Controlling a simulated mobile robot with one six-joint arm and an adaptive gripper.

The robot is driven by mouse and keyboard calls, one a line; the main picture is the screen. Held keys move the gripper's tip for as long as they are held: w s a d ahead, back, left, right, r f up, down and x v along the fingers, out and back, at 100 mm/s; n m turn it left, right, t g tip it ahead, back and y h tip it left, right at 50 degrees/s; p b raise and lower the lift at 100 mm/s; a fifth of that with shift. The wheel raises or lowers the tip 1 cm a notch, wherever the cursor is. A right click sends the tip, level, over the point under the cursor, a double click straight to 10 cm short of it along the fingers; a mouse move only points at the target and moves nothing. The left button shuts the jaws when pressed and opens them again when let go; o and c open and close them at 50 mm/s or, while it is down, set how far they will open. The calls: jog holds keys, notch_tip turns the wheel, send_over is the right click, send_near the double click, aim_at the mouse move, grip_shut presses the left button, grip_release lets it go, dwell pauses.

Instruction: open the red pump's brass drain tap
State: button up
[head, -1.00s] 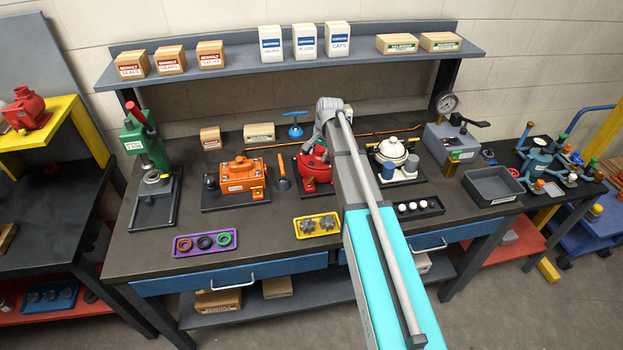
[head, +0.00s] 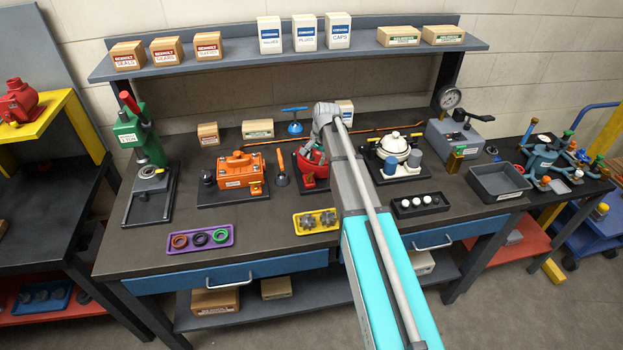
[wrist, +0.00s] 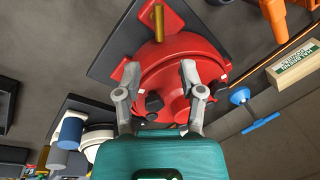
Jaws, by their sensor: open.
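The red pump (head: 313,172) stands on a dark base plate on the bench, partly hidden by my arm in the head view. In the wrist view, the pump's round red body (wrist: 178,52) lies in front of my gripper (wrist: 160,72). My jaws are open and empty, with the fingers spread over the red body. I cannot tell whether they touch it. A small brass tap (wrist: 156,20) sticks out at the pump's far side in the wrist view, beyond the fingertips and not between them. The tap is not clear in the head view.
An orange pump (head: 240,174) stands left of the red pump, and a white-topped unit (head: 394,150) stands right. A blue T-handled tool (wrist: 251,108) and a boxed item (wrist: 296,66) lie close by. Another red pump (head: 18,102) sits on the yellow stand.

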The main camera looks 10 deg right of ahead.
aim_at(312, 173)
jog(key=shift+w+a+f+b, duration=0.2)
jog(key=shift+f+b, duration=1.05)
jog(key=shift+f, duration=0.1)
jog(key=shift+w+a+f+b, duration=0.2)
jog(key=shift+f+b, duration=1.1)
jog(key=shift+f, duration=0.1)
jog(key=shift+w+a+f+b, duration=0.2)
jog(key=shift+f+b, duration=1.05)
jog(key=shift+f, duration=0.1)
jog(key=shift+c, duration=0.3)
grip_shut()
